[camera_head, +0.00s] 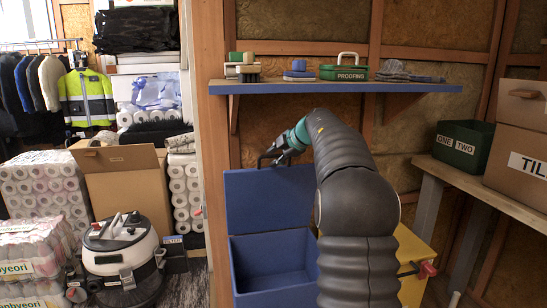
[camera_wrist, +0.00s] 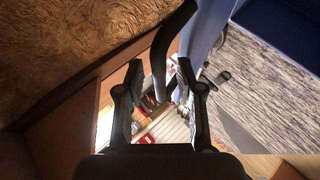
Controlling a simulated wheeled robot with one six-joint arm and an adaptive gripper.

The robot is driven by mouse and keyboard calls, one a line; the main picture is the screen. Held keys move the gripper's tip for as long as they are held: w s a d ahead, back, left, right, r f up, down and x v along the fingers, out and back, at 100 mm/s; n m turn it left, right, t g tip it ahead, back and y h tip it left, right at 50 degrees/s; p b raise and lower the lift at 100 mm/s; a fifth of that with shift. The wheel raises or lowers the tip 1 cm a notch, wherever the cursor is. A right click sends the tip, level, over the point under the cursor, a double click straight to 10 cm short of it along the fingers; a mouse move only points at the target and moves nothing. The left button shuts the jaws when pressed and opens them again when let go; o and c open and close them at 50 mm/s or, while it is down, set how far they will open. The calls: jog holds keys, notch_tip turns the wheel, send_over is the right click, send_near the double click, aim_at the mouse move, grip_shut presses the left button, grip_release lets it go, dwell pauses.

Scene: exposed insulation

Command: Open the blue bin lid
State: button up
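The blue bin (camera_head: 273,265) stands below the shelf, with its open inside showing. Its blue lid (camera_head: 265,200) is raised about upright at the back of the bin. A black bar handle (camera_head: 266,161) is at the lid's upper edge. My gripper (camera_head: 279,157) is at this handle, above the lid. In the wrist view the handle (camera_wrist: 158,65) runs down between the two fingers of my gripper (camera_wrist: 158,75). The fingers are apart, with gaps beside the bar. My arm hides the right part of the bin and lid.
A blue shelf (camera_head: 340,87) with a green PROOFING box (camera_head: 344,72) and brushes is just above my gripper. A wooden post (camera_head: 212,130) stands left of the bin. A yellow box (camera_head: 412,270) is to the right. A vacuum cleaner (camera_head: 122,255) stands at the left.

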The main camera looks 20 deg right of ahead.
jog(key=shift+s+d, duration=0.1)
jog(key=v, duration=1.1)
jog(key=shift+s+r, duration=0.25)
jog(key=shift+r, duration=0.1)
